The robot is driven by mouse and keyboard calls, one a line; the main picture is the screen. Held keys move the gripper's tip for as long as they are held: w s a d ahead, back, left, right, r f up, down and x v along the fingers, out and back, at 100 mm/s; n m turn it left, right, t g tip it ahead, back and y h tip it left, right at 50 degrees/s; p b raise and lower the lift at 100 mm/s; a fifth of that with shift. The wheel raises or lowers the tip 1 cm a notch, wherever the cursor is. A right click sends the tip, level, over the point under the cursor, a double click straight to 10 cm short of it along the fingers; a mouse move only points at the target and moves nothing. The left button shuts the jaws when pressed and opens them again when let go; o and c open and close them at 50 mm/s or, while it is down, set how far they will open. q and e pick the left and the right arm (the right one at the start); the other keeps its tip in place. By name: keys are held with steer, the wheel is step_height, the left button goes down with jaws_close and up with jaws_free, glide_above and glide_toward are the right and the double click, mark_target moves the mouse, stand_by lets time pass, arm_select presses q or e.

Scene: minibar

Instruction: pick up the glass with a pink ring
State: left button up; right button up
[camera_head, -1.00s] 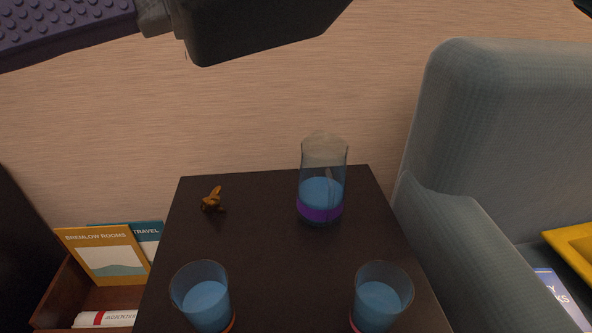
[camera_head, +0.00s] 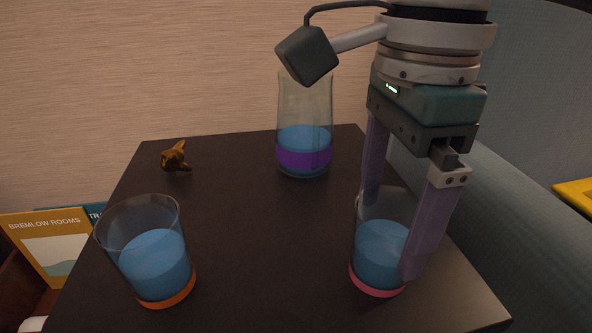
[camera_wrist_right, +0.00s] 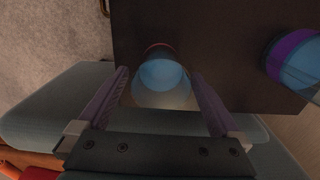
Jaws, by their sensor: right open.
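The glass with a pink ring (camera_head: 378,262) stands upright on the dark table at the right, with blue liquid inside. My right gripper (camera_head: 388,238) is open around it, one finger on each side, the right finger covering part of the glass. In the right wrist view the glass (camera_wrist_right: 162,80) lies between the two spread fingers (camera_wrist_right: 160,90), with a gap showing on both sides. A similar glass with an orange ring (camera_head: 160,265) stands at the front left of the table. My left gripper is not in view.
A taller carafe with a purple band (camera_head: 304,155) stands at the back of the table (camera_head: 240,250) and shows in the right wrist view (camera_wrist_right: 295,60). A small brown figurine (camera_head: 175,157) is at the back left. A blue-grey armchair (camera_head: 520,215) borders the table's right side.

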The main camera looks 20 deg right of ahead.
steer(key=f, duration=0.1)
steer(key=f+b, duration=0.2)
steer(key=f, duration=0.1)
steer(key=shift+d+f, duration=0.1)
steer(key=shift+d, duration=0.2)
steer(key=shift+c, duration=0.2)
steer(key=c, duration=1.4)
steer(key=shift+r, duration=0.25)
